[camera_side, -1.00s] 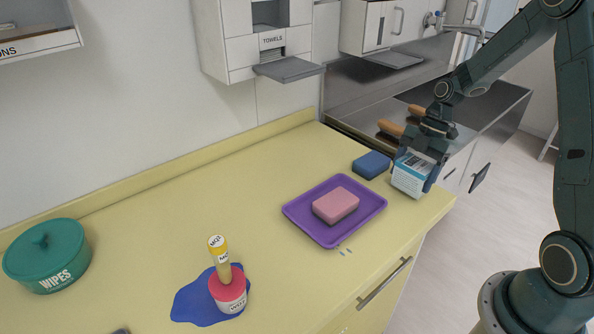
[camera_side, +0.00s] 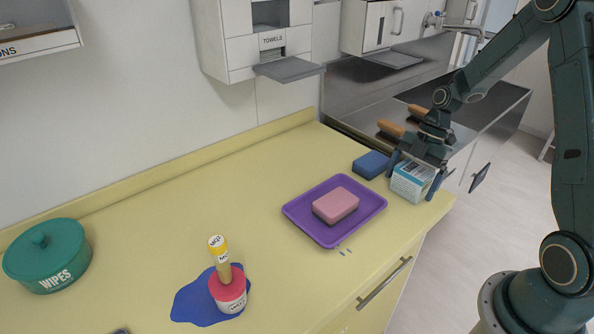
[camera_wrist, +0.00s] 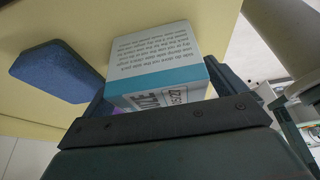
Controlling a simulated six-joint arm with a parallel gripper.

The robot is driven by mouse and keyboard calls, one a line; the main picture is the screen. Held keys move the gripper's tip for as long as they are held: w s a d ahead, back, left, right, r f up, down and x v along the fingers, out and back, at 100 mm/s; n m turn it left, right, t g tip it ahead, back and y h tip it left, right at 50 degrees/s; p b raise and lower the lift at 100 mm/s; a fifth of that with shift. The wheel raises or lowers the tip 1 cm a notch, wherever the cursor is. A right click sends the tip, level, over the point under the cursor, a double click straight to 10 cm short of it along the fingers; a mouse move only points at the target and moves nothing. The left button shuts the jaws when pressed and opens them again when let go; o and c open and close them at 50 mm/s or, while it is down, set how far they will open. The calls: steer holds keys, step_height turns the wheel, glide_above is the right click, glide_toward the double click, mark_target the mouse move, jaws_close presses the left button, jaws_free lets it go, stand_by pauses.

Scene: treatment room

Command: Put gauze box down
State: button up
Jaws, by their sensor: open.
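The gauze box (camera_side: 411,181) is white and teal with printed text. It sits on the yellow counter near its right end, beside the blue sponge. In the wrist view the gauze box (camera_wrist: 157,66) lies between my fingers, with its printed face showing. My gripper (camera_side: 417,178) is open around the box, with one finger on each side and the fingers spread apart. The lower parts of the box's sides are partly hidden by the fingers.
A blue sponge (camera_side: 371,165) stands just left of the box. A purple tray (camera_side: 299,214) holds a pink sponge (camera_side: 336,205). A green wipes tub (camera_side: 47,257) and a red-and-white pot (camera_side: 228,291) stand farther left. The counter's right edge is close to the box.

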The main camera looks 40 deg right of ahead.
steer(key=shift+r, duration=0.15)
steer(key=v, duration=1.2)
steer(key=shift+a+r, duration=0.1)
stand_by(0.4)
steer(key=s+a+r+m+t+h, duration=0.1)
steer(key=s+a+r+m+h, duration=0.1)
steer(key=a+r+m, duration=0.3)
steer(key=s+a+r+m+t+h, duration=0.1)
steer(key=s+a+r+m, duration=0.25)
steer(key=a, duration=0.35)
steer(key=s+a+r+m+t+h, duration=0.1)
steer(key=s+a+m+t, duration=0.2)
steer(key=s+a+m, duration=0.3)
steer(key=shift+s+a+r+m+t+h, duration=0.2)
steer(key=shift+s+r+m+t+h, duration=0.1)
steer(key=shift+s+m, duration=1.85)
steer(key=shift+s+n, duration=0.3)
steer(key=shift+n, duration=0.1)
